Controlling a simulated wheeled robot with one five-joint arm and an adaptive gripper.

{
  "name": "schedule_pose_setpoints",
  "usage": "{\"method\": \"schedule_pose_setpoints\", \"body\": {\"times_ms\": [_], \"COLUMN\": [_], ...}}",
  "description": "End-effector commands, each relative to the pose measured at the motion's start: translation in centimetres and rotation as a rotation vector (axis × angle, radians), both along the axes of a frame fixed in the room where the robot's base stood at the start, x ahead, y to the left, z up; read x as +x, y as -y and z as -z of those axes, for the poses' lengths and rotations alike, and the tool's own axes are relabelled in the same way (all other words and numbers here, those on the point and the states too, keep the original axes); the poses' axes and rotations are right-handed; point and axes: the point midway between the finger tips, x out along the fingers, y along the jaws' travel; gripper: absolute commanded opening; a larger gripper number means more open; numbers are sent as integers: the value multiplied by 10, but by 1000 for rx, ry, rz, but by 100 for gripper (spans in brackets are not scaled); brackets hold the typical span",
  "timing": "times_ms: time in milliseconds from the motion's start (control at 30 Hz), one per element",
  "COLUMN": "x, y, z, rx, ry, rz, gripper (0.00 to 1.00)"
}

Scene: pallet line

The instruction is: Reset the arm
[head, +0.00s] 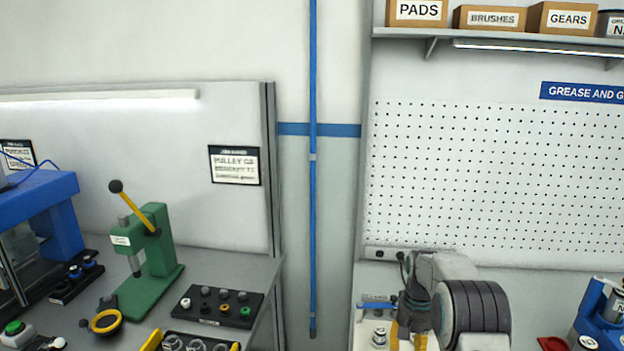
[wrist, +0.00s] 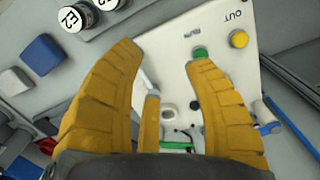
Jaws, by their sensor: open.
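In the head view a green press (head: 150,262) with a yellow lever stands on the left bench, beside a black tray (head: 218,306) of small parts. A blue stand (head: 600,318) is at the far right. Boxes (head: 490,18) sit on the upper shelf. A gap separates the benches.

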Motion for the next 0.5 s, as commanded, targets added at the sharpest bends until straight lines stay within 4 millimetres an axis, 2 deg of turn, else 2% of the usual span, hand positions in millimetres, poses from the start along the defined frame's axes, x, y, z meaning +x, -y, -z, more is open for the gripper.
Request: {"method": "schedule_pose_setpoints", "body": {"times_ms": [33,167,367,500], "x": [-15,-53,-119,-171], "y": [-3,-9,-21,-30], "z": [-4,-15,-45,-68], "rx": [4,14,21,21], "ry": [-12,-29,-33,-25], "rz": [-38,-128,-222,-250], "gripper": [47,47,47,47]}}
